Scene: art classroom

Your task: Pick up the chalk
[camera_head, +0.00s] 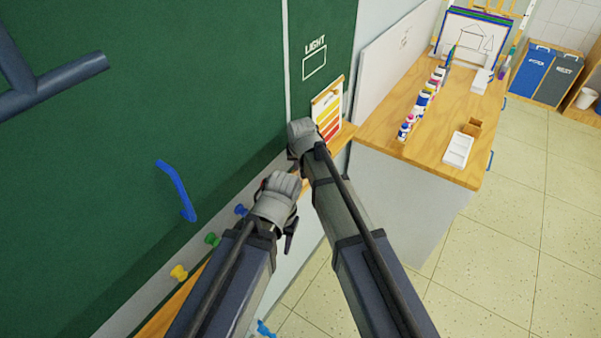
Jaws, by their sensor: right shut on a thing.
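I cannot make out any chalk in the head view. My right gripper (301,168) is at the wooden ledge (338,140) under the green chalkboard (190,90), near its right end. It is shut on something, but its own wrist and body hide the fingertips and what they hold. My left gripper (275,205) is lower and closer, just left of the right arm and in front of the ledge. Its fingers are mostly hidden, so I cannot tell whether it is open or shut.
A color chart (328,110) stands at the ledge's right end. A wooden-topped cabinet (385,125) with paint bottles (422,101) and a white tray (457,149) stands right. Tiled floor (510,235) is clear there.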

